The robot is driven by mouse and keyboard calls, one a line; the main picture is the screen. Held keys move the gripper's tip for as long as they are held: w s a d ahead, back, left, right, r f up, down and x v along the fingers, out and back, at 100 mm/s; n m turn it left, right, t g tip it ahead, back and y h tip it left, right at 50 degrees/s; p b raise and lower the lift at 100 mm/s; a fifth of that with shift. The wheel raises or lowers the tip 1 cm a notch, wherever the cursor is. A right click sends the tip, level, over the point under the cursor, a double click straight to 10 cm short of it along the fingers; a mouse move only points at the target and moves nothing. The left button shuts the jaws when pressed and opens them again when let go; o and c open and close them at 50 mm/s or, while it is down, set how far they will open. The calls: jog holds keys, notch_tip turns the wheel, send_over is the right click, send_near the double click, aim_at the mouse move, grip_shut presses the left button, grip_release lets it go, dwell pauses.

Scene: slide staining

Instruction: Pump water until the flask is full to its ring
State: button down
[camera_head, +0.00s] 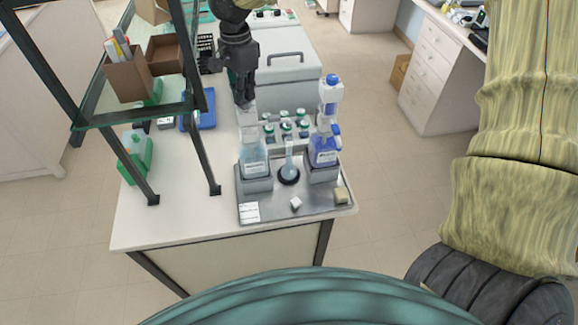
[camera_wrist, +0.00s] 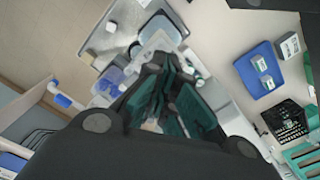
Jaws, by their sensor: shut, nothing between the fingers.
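The left dispenser bottle (camera_head: 253,160) holds pale blue, clear liquid. It stands on a grey block on the metal tray (camera_head: 270,212), with a whitish pump head (camera_head: 247,117) on top. My gripper (camera_head: 243,102) is shut and points down right at that pump head; whether it touches cannot be told. A small narrow-necked flask (camera_head: 289,165) stands upright on a dark round base between the two dispensers. Its liquid level and ring are too small to make out. In the wrist view my gripper's dark green fingers (camera_wrist: 160,90) hide part of the pale pump top (camera_wrist: 160,42).
A second dispenser (camera_head: 325,150) with dark blue liquid and a tall pump stands right of the flask. Several capped bottles (camera_head: 286,130) sit behind. A shelf with dark posts (camera_head: 205,150) rises on the left. A small white cube (camera_head: 296,203) lies on the tray.

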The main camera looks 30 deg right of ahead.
jog(key=shift+r, duration=3.1)
notch_tip(320, 180, up, 5)
jog(key=shift+f, duration=0.1)
